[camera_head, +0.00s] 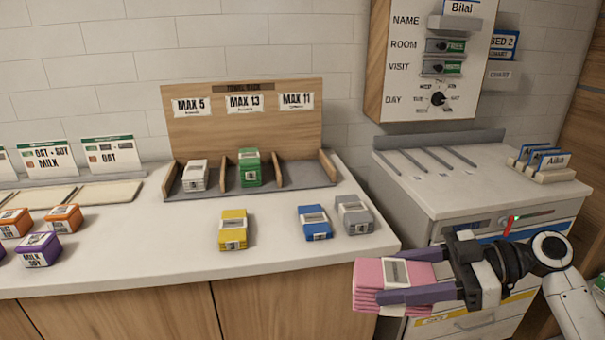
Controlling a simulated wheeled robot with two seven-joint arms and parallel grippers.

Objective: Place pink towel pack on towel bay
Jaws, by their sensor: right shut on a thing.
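My right gripper (413,283) is shut on the pink towel pack (370,275), a folded stack with a pale label. It holds the pack in front of the counter's right front edge, clear of the counter. The towel bay (290,177) is a grey-based wooden rack against the wall with three compartments, under labels MAX 5, MAX 13 and MAX 11. A white pack (195,175) is in the left compartment and a green stack (249,167) is in the middle one. The right compartment is empty. My left gripper does not show.
A yellow pack (233,230), a blue pack (315,222) and a grey pack (354,214) lie on the counter (180,240) in front of the bay. Orange and purple boxes (40,249) are at left. A drawer cabinet (450,188) stands at right.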

